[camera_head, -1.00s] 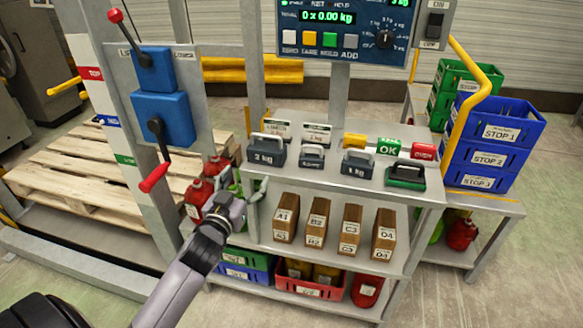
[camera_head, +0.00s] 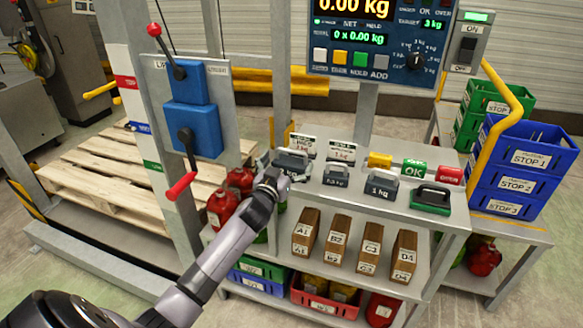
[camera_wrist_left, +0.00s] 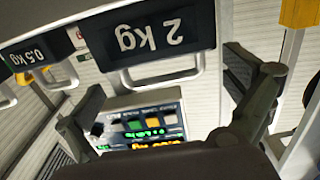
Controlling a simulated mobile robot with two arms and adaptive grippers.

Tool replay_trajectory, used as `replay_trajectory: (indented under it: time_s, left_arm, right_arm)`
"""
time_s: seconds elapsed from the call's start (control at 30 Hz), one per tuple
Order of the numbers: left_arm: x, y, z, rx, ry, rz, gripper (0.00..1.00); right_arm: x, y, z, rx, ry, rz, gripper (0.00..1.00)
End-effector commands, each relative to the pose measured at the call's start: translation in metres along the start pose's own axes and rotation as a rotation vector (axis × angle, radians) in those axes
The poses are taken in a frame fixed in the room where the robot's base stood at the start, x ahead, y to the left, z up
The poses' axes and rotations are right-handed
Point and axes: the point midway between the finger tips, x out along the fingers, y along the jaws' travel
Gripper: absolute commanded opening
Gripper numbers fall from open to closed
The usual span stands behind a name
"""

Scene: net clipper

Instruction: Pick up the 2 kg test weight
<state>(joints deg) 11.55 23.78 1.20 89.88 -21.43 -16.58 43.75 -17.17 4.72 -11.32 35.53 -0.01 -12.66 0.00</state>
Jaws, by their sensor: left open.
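The 2 kg test weight (camera_head: 292,162) is a dark block with a light handle at the left end of the shelf unit's top. In the left wrist view the 2 kg weight (camera_wrist_left: 150,36) shows large and upside down, with its handle towards the fingers. My left gripper (camera_head: 276,178) is at the near left side of this weight in the head view and partly covers it. In the wrist view its two fingers (camera_wrist_left: 168,95) are spread wide, with nothing held between them. I cannot tell whether a finger touches the weight. My right gripper is not in view.
Label cards (camera_head: 341,151) stand behind. Brown boxes (camera_head: 339,241) fill the shelf below. A red-knobbed lever (camera_head: 182,186) hangs left of my arm.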

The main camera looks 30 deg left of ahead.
Motion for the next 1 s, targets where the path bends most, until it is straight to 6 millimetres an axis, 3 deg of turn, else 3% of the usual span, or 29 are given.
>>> replay_trajectory:
  time_s: [0.23, 0.53, 1.0]
  left_arm:
    - [0.03, -0.001, -0.001, 0.0, 0.0, 0.0, 1.0]
    - [0.034, -0.001, 0.0, 0.0, 0.0, 0.001, 1.0]
    - [0.033, 0.0, 0.0, -0.001, 0.0, 0.002, 0.69]
  right_arm:
    - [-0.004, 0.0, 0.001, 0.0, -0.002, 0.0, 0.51]
    - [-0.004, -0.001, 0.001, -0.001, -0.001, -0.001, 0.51]
    - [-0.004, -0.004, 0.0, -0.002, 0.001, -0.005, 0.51]
